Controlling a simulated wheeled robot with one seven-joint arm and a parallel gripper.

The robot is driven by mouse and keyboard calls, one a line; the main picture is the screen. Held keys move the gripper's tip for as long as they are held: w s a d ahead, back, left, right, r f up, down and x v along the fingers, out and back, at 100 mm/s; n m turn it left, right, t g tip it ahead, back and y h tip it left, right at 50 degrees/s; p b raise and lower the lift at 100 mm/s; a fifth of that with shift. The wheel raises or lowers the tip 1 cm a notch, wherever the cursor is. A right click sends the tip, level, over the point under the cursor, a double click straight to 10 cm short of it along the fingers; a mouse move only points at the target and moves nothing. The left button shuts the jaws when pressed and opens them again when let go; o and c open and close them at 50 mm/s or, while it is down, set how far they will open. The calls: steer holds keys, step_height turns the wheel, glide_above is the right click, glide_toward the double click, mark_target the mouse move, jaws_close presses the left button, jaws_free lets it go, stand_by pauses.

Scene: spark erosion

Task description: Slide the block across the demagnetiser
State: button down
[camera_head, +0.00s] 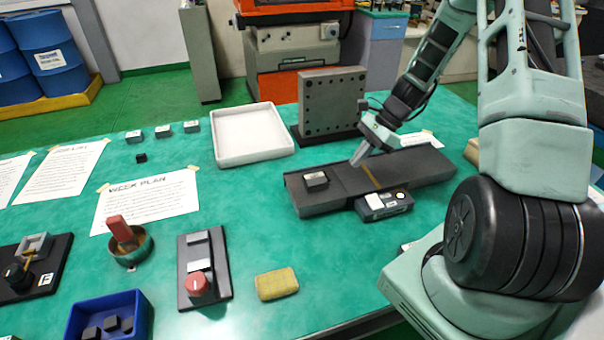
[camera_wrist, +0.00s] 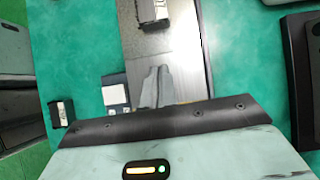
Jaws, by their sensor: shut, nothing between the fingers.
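The demagnetiser (camera_head: 425,166) is a long dark slab on the green table, with a brass-coloured strip across it and a grey control box (camera_head: 383,204) at its front side. The small dark block (camera_head: 315,180) with a pale label lies on its left part, left of the strip. In the wrist view the block (camera_wrist: 152,12) shows at the top edge, partly cut off. My gripper (camera_head: 357,160) is over the slab, between block and strip, apart from the block. It is shut and empty, its fingertips (camera_wrist: 153,72) pointing towards the block. I cannot tell if they touch the slab.
A drilled grey angle plate (camera_head: 331,101) stands close behind the slab, with a white tray (camera_head: 251,136) to its left. A yellow sponge (camera_head: 277,284), a red-knobbed fixture (camera_head: 203,270) and a blue bin (camera_head: 112,318) are at the front. Bare table lies left of the slab.

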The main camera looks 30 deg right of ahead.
steer(key=shift+d+f, duration=0.15)
steer(key=shift+f, duration=0.05)
steer(key=p, duration=0.2)
glide_toward(311, 180)
steer(key=x, duration=0.5)
steer(key=shift+w+a, duration=0.15)
steer(key=shift+a, duration=0.3)
steer(key=shift+a+f+p, duration=0.1)
steer(key=shift+a+p, duration=0.05)
steer(key=shift+p, duration=0.2)
steer(key=shift+f, duration=0.7)
